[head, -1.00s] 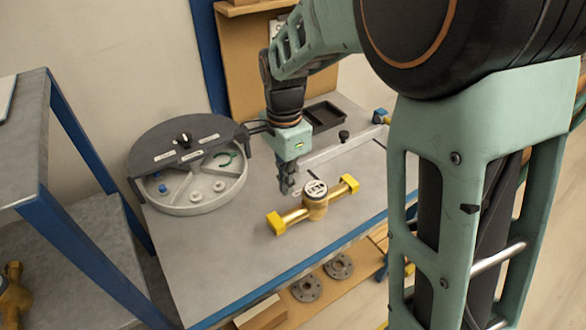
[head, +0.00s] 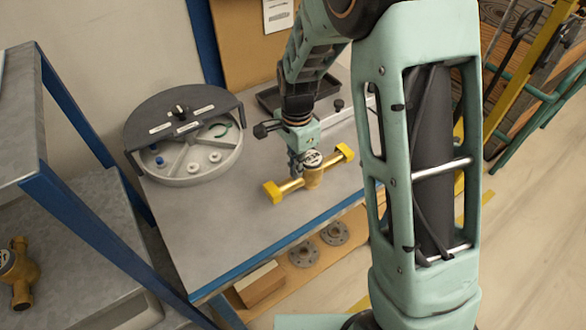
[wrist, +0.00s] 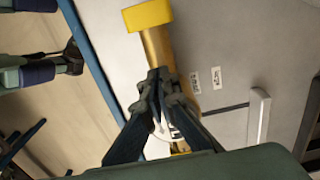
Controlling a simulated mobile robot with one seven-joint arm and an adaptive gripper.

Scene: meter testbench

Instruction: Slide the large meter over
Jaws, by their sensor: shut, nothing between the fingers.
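A brass meter (head: 314,176) with yellow end caps and a round white dial lies on the grey bench top. In the wrist view one yellow cap and brass pipe (wrist: 158,48) show beyond my fingers, and the dial is mostly hidden behind them. My gripper (head: 294,174) is shut and empty, pointing down beside the meter's body on its left, far side. In the wrist view the closed fingertips (wrist: 159,76) overlap the pipe. I cannot tell whether they touch it. A second brass meter (head: 21,280) sits on a lower shelf at the left, cut by the frame edge.
A round segmented tray (head: 187,177) with a dark half cover stands at the bench's left. A black tray (head: 268,98) and a pale rail (wrist: 259,118) are at the back. Flanges (head: 334,233) lie below the front edge. The bench's front left is clear.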

